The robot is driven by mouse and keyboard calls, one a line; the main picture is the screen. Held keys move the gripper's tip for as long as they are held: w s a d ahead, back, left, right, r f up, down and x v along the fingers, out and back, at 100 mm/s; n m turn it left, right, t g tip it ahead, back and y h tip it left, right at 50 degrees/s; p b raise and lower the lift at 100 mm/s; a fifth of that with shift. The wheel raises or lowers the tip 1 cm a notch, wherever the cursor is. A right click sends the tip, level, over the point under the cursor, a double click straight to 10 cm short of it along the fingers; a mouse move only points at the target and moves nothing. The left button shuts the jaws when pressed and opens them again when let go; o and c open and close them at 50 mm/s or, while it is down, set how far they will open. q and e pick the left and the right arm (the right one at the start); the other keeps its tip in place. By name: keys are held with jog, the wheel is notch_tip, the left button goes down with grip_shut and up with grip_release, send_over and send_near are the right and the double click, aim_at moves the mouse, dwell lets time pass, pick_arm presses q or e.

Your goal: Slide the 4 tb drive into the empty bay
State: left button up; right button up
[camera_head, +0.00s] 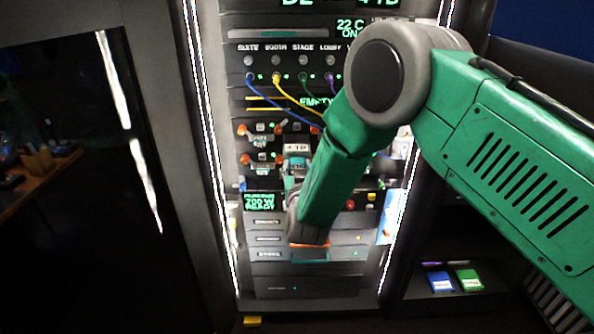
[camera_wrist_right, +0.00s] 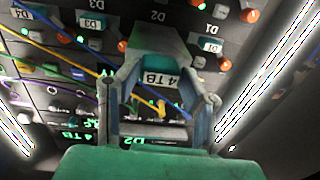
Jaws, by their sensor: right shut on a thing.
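The 4 TB drive (camera_wrist_right: 160,79), a grey block with a white label, sits between the fingers of my right gripper (camera_wrist_right: 158,68) in the right wrist view. In the head view its label (camera_head: 296,148) shows in front of the rack's drive rows, partly covered by my right arm and gripper (camera_head: 294,168). My right gripper is shut on it. The D2 marking (camera_wrist_right: 158,15) shows just beyond the drive. The bay opening is hidden, so I cannot tell whether the drive has entered it. My left gripper is out of view.
Blue and yellow cables (camera_head: 285,90) hang across the rack. A shelf at right holds blue and green boxes (camera_head: 468,279).

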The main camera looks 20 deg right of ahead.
aim_at(297, 140)
jog(key=shift+b+x, duration=1.95)
jog(key=shift+x, duration=1.55)
jog(key=shift+d+b+x, duration=0.15)
jog(key=shift+b+x, duration=0.8)
jog(key=shift+x, duration=0.45)
jog(key=shift+d+b+x, duration=0.2)
jog(key=shift+b+x, duration=0.7)
jog(key=shift+x, duration=0.5)
jog(key=o, duration=1.2)
jog(key=shift+r, duration=0.1)
jog(key=shift+s, duration=0.1)
jog(key=shift+s, duration=0.1)
jog(key=v, duration=1.1)
jog(key=shift+s+a, duration=0.15)
jog(key=shift+s, duration=0.2)
